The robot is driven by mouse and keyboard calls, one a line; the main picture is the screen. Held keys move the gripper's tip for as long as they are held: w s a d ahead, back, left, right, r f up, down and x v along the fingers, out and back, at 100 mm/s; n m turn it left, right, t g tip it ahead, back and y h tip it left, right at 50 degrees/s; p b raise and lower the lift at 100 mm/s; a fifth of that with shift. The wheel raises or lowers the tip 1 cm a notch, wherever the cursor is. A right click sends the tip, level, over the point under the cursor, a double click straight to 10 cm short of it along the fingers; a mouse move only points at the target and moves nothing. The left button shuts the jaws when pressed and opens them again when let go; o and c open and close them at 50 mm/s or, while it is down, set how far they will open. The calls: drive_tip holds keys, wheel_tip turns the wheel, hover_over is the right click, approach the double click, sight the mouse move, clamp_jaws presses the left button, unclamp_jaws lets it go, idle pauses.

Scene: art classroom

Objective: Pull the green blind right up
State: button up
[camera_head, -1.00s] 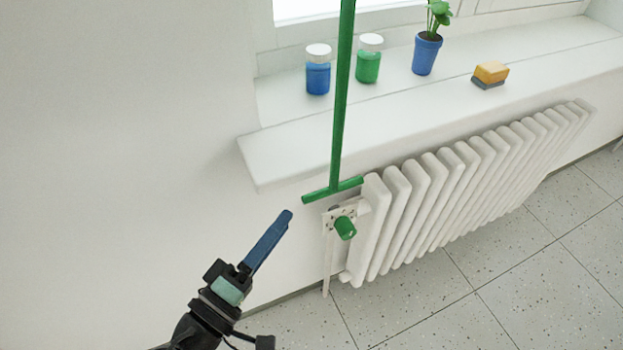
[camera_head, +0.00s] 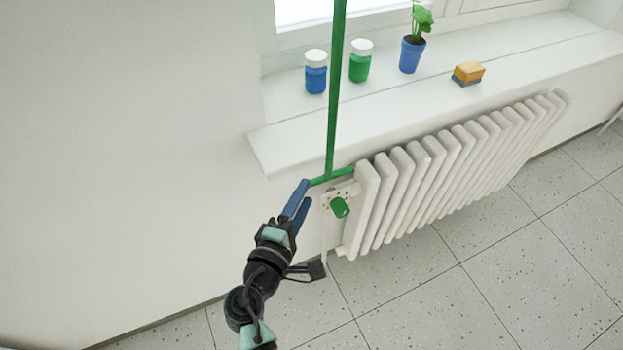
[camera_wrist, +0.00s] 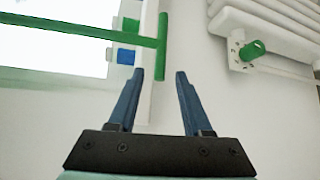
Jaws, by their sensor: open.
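A long green rod (camera_head: 336,90) hangs down in front of the window sill and ends in a green crossbar handle (camera_head: 344,172), like an upside-down T. The blind itself does not show. My gripper (camera_head: 304,191) is open, its blue fingertips close to the left end of the crossbar. In the wrist view, the rod (camera_wrist: 70,28) comes in from the left and meets the crossbar (camera_wrist: 162,45). The crossbar's near end lies between the two fingertips of my gripper (camera_wrist: 160,75) in the picture. Nothing is gripped; I cannot tell whether the fingers touch it.
A white radiator (camera_head: 430,180) with a green valve knob (camera_head: 340,207) stands just right of and below the handle. The sill (camera_head: 290,145) above holds a blue jar (camera_head: 316,75), a green jar (camera_head: 360,65), a potted plant (camera_head: 411,55) and a sponge (camera_head: 468,74). The wall at left is clear.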

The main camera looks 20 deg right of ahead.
sight(312, 181)
drive_tip(key=x, duration=0.5)
drive_tip(key=shift+s, duration=0.1)
clamp_jaws()
idle(1.3)
